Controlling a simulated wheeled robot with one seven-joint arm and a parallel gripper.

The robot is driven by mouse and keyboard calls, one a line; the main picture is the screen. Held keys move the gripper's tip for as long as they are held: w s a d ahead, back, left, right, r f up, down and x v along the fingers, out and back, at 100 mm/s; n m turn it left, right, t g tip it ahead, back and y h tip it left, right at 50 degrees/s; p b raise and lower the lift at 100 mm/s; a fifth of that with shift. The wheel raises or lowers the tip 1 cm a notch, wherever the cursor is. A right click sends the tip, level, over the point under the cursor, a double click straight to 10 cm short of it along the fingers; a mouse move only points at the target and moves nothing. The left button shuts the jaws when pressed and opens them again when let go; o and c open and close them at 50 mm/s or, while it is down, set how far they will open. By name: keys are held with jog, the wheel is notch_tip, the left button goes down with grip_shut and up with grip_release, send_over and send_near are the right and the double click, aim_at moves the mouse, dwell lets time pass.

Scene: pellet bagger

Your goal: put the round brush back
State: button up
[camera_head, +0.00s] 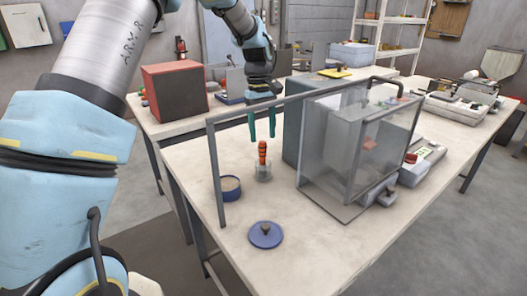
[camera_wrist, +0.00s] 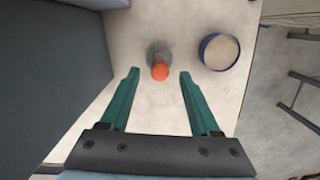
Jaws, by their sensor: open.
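In the wrist view the brush's orange end (camera_wrist: 160,72) shows from above, between and beyond the fingertips. My gripper (camera_head: 262,133) has teal fingers pointing down, just above the brush. In the wrist view my gripper (camera_wrist: 159,74) is open, with a finger on each side and nothing between them touching. The brush's lower part is blurred inside the cup.
A blue round container (camera_head: 230,189) and a blue lid with a knob (camera_head: 266,234) stand on the table (camera_head: 325,245). A grey machine with a clear guard (camera_head: 375,140) stands to the right. A dark frame bar (camera_head: 214,175) rises at the left.

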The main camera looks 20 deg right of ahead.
jog(key=shift+w+a+r+b, duration=0.1)
jog(key=shift+w+r+b, duration=0.15)
jog(key=shift+r, duration=1.1)
jog(key=shift+w+r+b, duration=0.1)
jog(key=shift+r+b, duration=0.2)
jog(key=shift+r, duration=1)
jog(key=s+a+f+t, duration=0.1)
jog(key=a+f+t, duration=0.1)
jog(key=a, duration=2)
jog(key=s+a+f+m+t, duration=0.1)
jog(key=s+a+f, duration=0.3)
jog(key=s+a, duration=0.7)
jog(key=a, duration=0.3)
jog(key=shift+a+m, duration=0.25)
jog(key=shift+m, duration=0.05)
jog(key=shift+w+f, duration=0.1)
